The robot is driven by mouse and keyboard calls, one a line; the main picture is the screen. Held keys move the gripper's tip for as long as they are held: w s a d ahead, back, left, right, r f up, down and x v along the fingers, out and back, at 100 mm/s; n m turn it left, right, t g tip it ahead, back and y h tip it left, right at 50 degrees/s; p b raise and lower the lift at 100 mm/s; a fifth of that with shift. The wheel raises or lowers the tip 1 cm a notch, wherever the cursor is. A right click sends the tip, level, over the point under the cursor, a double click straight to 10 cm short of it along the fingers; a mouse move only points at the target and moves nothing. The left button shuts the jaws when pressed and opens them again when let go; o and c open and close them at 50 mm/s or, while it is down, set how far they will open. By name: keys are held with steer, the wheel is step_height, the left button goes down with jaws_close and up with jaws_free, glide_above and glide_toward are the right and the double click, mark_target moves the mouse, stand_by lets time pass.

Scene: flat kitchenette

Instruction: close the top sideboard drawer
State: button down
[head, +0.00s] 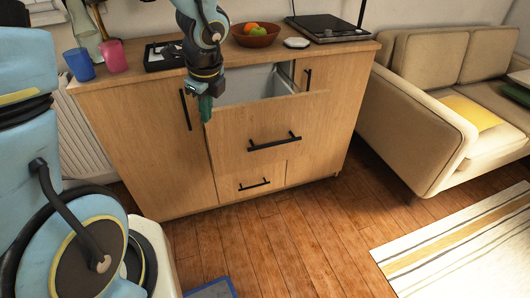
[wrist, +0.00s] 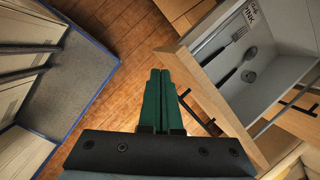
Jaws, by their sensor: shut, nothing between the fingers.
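The top sideboard drawer (head: 266,125) stands open, pulled out from the wooden sideboard (head: 145,140). Its wide wooden front carries a black bar handle (head: 274,143). In the wrist view the open drawer (wrist: 270,85) is at the right, with a fork, a spoon and a small printed item inside its grey interior. My gripper (head: 205,108) points down at the left upper corner of the drawer front. Its green fingers (wrist: 160,75) are together and empty, left of the drawer front in the wrist view. I cannot tell whether they touch it.
A lower drawer (head: 254,184) is shut. On the sideboard top are a fruit bowl (head: 255,35), a black-topped appliance (head: 325,27), a blue cup (head: 79,64) and a pink cup (head: 113,56). A sofa (head: 430,90) stands right. Wooden floor in front is clear; a blue-edged grey object (wrist: 75,85) lies left.

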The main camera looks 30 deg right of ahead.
mark_target(244, 140)
steer(key=s+d+f+m+h+b, duration=0.1)
steer(key=s+d+f+m+b, duration=0.15)
steer(key=d+m, duration=0.65)
steer(key=shift+t, duration=0.4)
steer(key=b+x, duration=0.1)
steer(key=x, duration=0.2)
steer(key=b+x, duration=0.1)
steer(key=x, duration=0.2)
steer(key=s+b+x, duration=0.1)
steer(key=x, duration=0.3)
steer(key=shift+w+a+f, duration=0.1)
steer(key=shift+a+f, duration=0.05)
steer(key=shift+f, duration=0.1)
steer(key=shift+w, duration=0.1)
